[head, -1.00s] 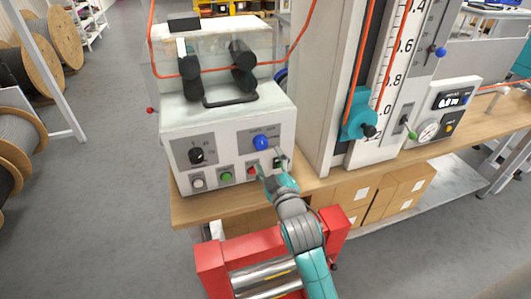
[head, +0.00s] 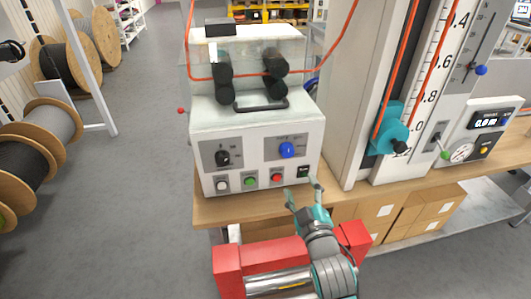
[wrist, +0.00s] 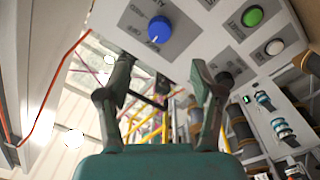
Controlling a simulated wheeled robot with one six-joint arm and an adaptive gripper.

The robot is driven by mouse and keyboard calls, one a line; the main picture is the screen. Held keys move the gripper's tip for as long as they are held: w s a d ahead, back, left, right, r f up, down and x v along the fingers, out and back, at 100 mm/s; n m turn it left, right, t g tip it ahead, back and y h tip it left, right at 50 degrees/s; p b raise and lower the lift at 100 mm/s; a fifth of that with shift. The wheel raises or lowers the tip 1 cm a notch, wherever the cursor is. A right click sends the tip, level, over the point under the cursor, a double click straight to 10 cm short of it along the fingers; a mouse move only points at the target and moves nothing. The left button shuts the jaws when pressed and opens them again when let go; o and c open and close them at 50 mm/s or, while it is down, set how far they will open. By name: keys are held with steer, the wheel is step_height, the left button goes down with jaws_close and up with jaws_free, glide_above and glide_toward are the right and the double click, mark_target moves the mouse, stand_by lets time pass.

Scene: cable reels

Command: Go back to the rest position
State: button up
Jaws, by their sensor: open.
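My gripper (head: 304,192) is in front of the lower right of the white control box (head: 208,130), over the front edge of the wooden bench. Its two fingers are spread open with nothing between them, and they look apart from the panel. In the wrist view my gripper (wrist: 161,72) also shows open and empty. The panel's blue knob (wrist: 159,30) shows ahead of the fingers there. In the head view the box carries a blue knob (head: 287,150), a black knob (head: 222,158), and white, green and red (head: 277,178) buttons along the bottom.
The bench (head: 225,212) has cardboard boxes (head: 435,205) on its lower shelf. A tall scale column (head: 428,90) with a teal clamp (head: 388,130) stands to the right. Large cable reels (head: 40,150) stand at the left. The grey floor between is clear.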

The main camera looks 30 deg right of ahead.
steer(key=s+a+f+m+g+y, duration=0.1)
steer(key=s+a+f+y, duration=0.1)
steer(key=s+a+f, duration=0.5)
steer(key=s+a+f+y, duration=0.25)
steer(key=s+f, duration=0.25)
steer(key=s, duration=0.4)
steer(key=s+a+m+g+y, duration=0.1)
steer(key=s+a+m, duration=0.2)
steer(key=s, duration=1.6)
steer(key=shift+s+a+y, duration=0.15)
steer(key=shift+a+y, duration=0.2)
steer(key=shift+a, duration=0.25)
